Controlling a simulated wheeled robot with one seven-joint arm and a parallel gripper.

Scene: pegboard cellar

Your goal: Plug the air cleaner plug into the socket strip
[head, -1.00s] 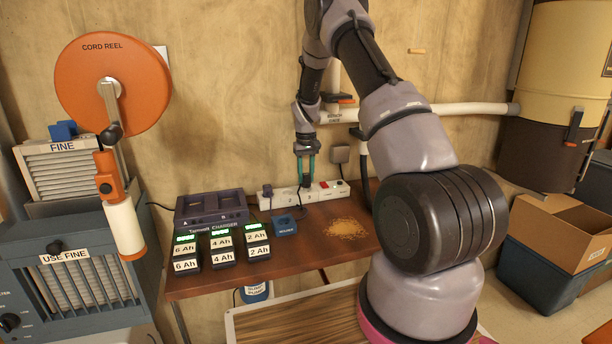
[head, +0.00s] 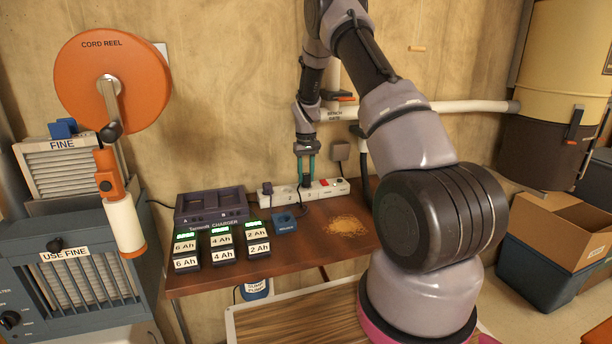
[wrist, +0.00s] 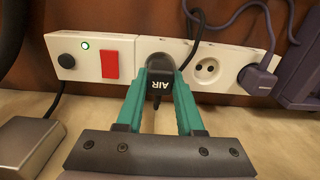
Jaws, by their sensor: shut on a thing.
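The white socket strip (head: 284,191) lies along the back of the bench against the wall. In the wrist view the strip (wrist: 234,54) shows a lit green light, a red switch (wrist: 110,64) and a row of round outlets. My gripper (head: 306,181) points down at the strip, teal fingers closed on the black plug. The plug (wrist: 159,88), marked AIR, is at the outlet beside the red switch, its cord running up behind. I cannot tell whether it is fully seated. A purple plug (wrist: 257,80) sits at the strip's other end, with an open outlet (wrist: 207,69) between.
A charger (head: 210,206) with several labelled batteries and a small blue block (head: 285,222) stand left of and before the strip. A grey box (head: 340,151) is on the wall at right. Sawdust (head: 346,226) lies on the bench (head: 310,252).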

